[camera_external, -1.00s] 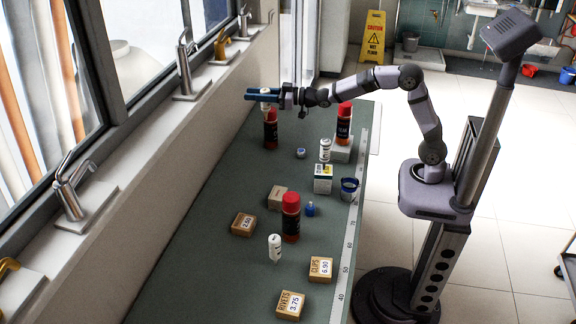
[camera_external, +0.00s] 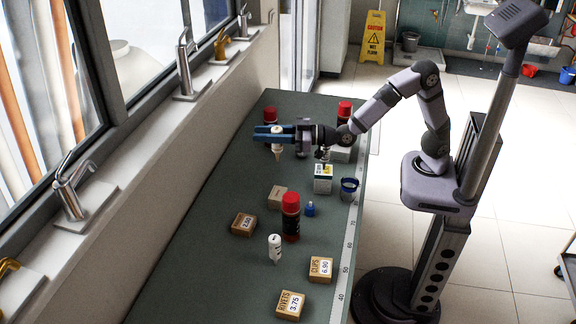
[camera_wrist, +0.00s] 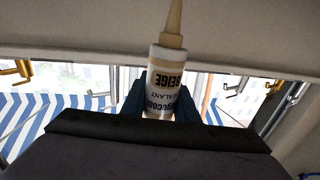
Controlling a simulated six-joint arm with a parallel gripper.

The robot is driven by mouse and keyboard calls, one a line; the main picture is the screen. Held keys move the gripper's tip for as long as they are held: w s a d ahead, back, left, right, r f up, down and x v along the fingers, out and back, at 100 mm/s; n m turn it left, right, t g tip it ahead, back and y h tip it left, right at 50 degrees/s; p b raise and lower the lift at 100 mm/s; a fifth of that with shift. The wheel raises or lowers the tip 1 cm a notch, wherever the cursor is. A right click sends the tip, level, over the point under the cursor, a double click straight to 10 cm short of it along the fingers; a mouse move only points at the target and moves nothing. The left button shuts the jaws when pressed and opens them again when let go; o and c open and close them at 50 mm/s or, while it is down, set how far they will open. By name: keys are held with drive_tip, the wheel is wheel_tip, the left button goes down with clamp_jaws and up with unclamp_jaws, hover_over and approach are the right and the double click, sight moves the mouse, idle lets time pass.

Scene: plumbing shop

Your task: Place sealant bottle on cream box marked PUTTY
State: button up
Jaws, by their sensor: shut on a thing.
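My gripper (camera_external: 268,133) has blue fingers shut on a sealant bottle (camera_external: 277,149), in the air above the far part of the bench. The bottle is white with a beige nozzle, which points down in the external view. In the wrist view, the bottle (camera_wrist: 163,88) sits between the fingers, with "BEIGE" and "SEALANT" on its label. I cannot read PUTTY on any box. A cream-tan box (camera_external: 277,197) with small unreadable print lies on the bench, nearer the camera than the gripper, and its top is bare.
A red-capped bottle (camera_external: 291,217), small blue bottle (camera_external: 309,209), white bottle (camera_external: 275,248) and blue cup (camera_external: 349,189) stand nearby. Price-marked boxes (camera_external: 243,224) lie closer. More red-capped bottles (camera_external: 345,109) stand behind my gripper.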

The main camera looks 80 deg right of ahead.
wheel_tip(320, 180, down, 14)
drive_tip(key=p, duration=0.1)
drive_tip(key=shift+r+p, duration=0.15)
drive_tip(key=shift+p, duration=0.2)
idle(0.7)
drive_tip(key=shift+w, duration=0.1)
drive_tip(key=shift+f, duration=0.25)
drive_tip(key=o, duration=1.1)
drive_tip(key=shift+r, duration=0.1)
